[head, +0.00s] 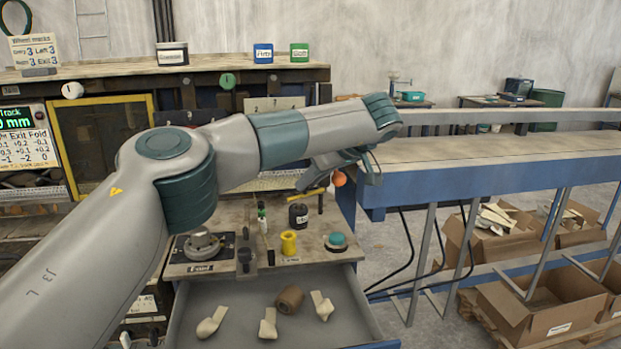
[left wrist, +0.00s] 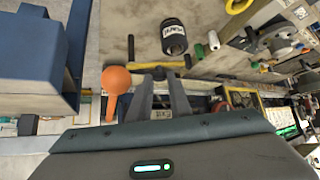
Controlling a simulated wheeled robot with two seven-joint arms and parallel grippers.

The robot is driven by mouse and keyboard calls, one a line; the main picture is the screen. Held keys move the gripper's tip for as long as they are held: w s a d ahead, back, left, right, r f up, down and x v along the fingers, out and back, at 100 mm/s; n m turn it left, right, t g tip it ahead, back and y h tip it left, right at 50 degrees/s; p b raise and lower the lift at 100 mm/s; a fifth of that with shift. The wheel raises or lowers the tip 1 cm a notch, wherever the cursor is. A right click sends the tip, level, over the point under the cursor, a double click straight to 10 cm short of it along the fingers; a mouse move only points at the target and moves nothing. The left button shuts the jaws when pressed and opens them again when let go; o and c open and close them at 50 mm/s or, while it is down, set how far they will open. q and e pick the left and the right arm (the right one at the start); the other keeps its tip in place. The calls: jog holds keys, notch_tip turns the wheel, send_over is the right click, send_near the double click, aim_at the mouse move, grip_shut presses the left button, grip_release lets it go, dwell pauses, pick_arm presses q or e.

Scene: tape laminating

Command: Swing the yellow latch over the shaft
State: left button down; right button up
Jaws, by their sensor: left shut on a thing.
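The yellow latch (head: 309,194) shows in the head view as a short, thin, slightly tilted bar by the fingertips of my left gripper (head: 304,183). I cannot make out the shaft for certain. My right gripper is not in view.
A black labelled jar (head: 298,215), a yellow spool (head: 288,243) and a teal button (head: 336,241) stand on the bench below. An open drawer (head: 340,309) holds several pieces. The blue-sided conveyor table (head: 450,180) is close on the right.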

pick_arm(q)
jog(key=c, duration=1.6)
grip_release()
jog(key=shift+c, duration=0.2)
jog(key=shift+s+d, duration=0.1)
jog(key=b+v, duration=0.2)
jog(key=v, duration=1.5)
jog(key=shift+r+b, duration=0.15)
jog(key=shift+b, duration=0.2)
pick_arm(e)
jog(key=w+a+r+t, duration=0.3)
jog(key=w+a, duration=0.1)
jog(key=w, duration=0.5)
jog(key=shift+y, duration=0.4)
pick_arm(q)
jog(key=shift+s, duration=0.1)
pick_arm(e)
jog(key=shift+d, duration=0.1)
